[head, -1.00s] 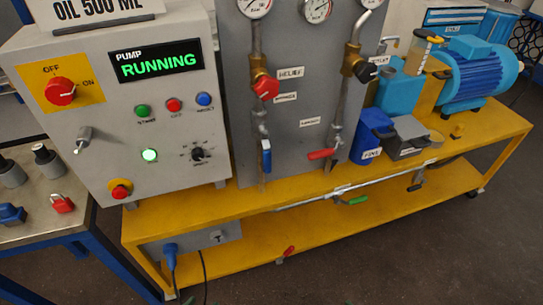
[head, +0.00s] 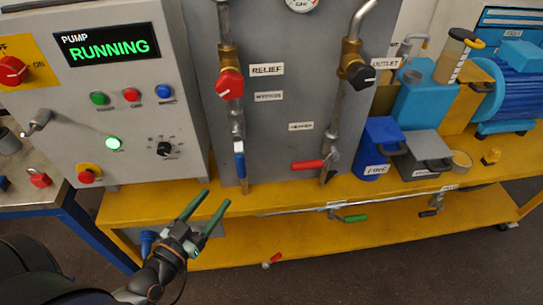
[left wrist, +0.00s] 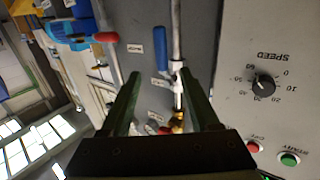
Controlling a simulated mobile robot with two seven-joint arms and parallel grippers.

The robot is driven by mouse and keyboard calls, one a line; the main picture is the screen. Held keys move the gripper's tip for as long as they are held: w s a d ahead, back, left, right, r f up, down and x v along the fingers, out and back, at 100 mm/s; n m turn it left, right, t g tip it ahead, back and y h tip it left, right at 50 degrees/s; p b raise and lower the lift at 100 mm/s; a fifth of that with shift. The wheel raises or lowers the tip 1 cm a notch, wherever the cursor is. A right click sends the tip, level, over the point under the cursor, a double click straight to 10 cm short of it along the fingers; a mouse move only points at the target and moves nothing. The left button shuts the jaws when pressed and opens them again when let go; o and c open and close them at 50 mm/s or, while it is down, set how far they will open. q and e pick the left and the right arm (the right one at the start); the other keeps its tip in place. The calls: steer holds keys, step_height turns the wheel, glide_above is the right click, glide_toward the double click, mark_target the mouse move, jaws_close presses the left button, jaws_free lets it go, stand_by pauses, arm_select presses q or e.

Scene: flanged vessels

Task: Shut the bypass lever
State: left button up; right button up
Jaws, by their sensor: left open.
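Two lever valves sit on the grey panel. A blue-handled lever (head: 239,162) hangs down in line with the left pipe; it also shows in the left wrist view (left wrist: 162,48), inverted. A red-handled lever (head: 307,164) lies sideways across the right pipe. The small labels are too blurred to tell surely which lever is the bypass. My left gripper (head: 216,198) is open and empty, with green fingers pointing up toward the panel, below and left of the blue lever. In the left wrist view the blue lever appears between the fingers (left wrist: 162,75), apart from them. My right gripper is out of view.
The control box (head: 130,100) with knobs and buttons stands left of the levers. A red relief knob (head: 229,84) and a black outlet knob (head: 358,75) sit above. Blue (head: 376,145) and grey (head: 425,153) bins stand right. The yellow bench edge (head: 290,197) runs below.

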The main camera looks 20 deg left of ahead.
mark_target(237, 166)
arm_select(q)
steer(key=w, duration=0.9)
steer(key=w+p, duration=0.1)
steer(key=w, duration=0.3)
steer(key=shift+w+d+r, duration=0.2)
steer(key=shift+d+r, duration=0.1)
steer(key=shift+r, duration=0.05)
jaws_close()
stand_by(1.0)
